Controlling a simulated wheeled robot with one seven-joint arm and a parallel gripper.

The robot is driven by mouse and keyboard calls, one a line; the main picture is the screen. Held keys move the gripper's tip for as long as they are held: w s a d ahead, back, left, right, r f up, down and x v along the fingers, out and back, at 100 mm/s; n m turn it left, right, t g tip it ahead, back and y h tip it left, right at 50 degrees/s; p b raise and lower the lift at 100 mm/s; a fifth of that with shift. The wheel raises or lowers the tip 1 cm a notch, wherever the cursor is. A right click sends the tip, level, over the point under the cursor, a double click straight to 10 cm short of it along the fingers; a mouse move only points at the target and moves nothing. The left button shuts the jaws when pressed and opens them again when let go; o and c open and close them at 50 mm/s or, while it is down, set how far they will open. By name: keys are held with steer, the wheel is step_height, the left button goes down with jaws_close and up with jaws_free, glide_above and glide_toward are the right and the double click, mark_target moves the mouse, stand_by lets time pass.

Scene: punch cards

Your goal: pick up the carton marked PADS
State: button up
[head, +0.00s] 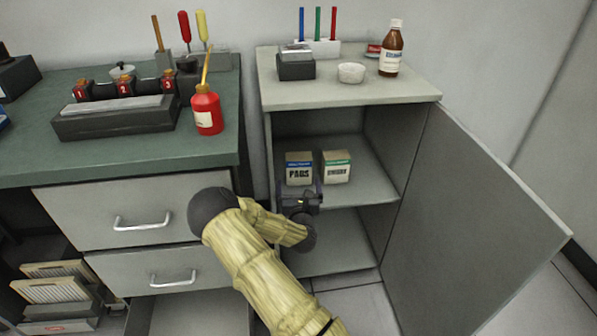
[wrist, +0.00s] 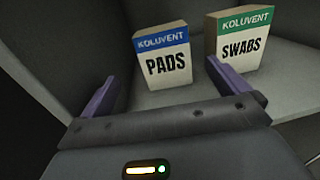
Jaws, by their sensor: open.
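The PADS carton (head: 299,169) is cream with a blue top band and stands upright on the upper inner shelf of the open grey cabinet. In the wrist view the PADS carton (wrist: 163,59) stands ahead of my gripper, between the lines of its two purple fingers. My gripper (head: 300,190) is at the front of that shelf, open and empty, just in front of the carton. In the wrist view my gripper (wrist: 172,90) shows its fingers spread apart, not touching the carton. The carton's lower edge is partly hidden by my gripper in the head view.
A SWABS carton (head: 336,167) with a green band stands close to the right of PADS, with a small gap. The cabinet door (head: 475,220) hangs open at the right. A red bottle (head: 207,110) stands on the green bench, and a brown bottle (head: 391,50) stands on the cabinet top.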

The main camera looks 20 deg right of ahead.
mark_target(298, 169)
steer(key=b+x, duration=0.2)
steer(key=x, duration=0.6)
steer(key=shift+w+d, duration=0.1)
steer(key=shift+w+f, duration=0.1)
steer(key=x, duration=0.1)
steer(key=b+x, duration=0.2)
steer(key=x, duration=0.1)
steer(key=shift+d+f, duration=0.3)
steer(key=shift+w+d+r, duration=0.1)
steer(key=shift+w, duration=0.35)
steer(key=c, duration=1)
